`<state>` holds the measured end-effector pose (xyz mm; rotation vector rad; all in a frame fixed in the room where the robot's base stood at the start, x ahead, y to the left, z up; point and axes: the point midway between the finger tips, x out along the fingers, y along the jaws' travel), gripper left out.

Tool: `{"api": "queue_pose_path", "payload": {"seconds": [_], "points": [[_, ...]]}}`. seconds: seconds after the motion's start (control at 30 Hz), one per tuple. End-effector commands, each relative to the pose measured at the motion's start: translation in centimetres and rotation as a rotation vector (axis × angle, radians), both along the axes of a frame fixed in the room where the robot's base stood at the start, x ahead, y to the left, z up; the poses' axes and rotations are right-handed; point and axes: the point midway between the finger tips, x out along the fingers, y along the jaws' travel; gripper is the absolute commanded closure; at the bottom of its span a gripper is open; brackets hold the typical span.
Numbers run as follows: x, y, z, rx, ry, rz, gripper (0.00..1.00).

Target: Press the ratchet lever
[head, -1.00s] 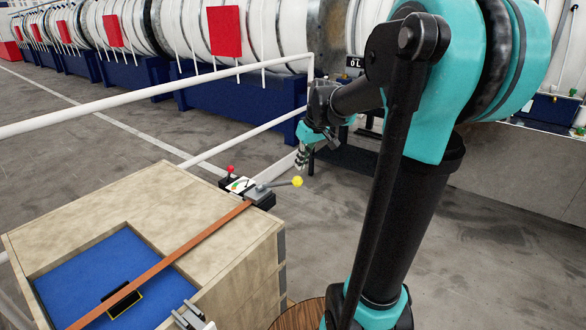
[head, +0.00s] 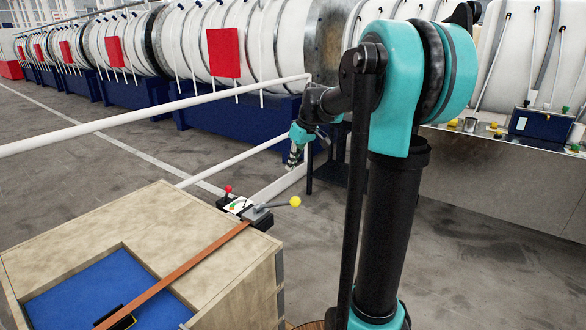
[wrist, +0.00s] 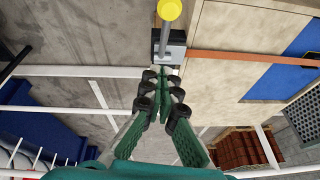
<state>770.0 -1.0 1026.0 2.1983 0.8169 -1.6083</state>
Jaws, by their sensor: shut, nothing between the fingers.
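The ratchet lever (head: 273,207) is a grey bar with a yellow ball knob (head: 295,202) at its end, on a ratchet block (head: 258,218) at the far right corner of the wooden crate. It points right and slightly up in the head view. In the wrist view the lever (wrist: 167,38) stands at top centre, its knob (wrist: 169,7) partly cut off by the frame. My gripper (head: 292,164) appears above the knob in the head view, apart from it. In the wrist view its fingertips (wrist: 162,76) are together and empty, just below the ratchet block in the picture.
The wooden crate (head: 120,225) has a blue recess and an orange strap (head: 185,268) running to the ratchet. A small box with a red knob (head: 228,189) sits beside the ratchet. White rails (head: 150,116) cross behind; open floor lies right of the crate.

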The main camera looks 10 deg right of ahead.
Motion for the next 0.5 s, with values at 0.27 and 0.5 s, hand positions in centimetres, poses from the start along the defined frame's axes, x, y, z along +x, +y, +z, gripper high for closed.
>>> {"api": "queue_pose_path", "payload": {"seconds": [0.27, 0.5], "points": [[1.2, 1.5, -5.2, 0.0, 0.0, 0.001, 1.0], [0.2, 1.0, -8.2, 0.0, 0.0, -0.003, 1.0]]}}
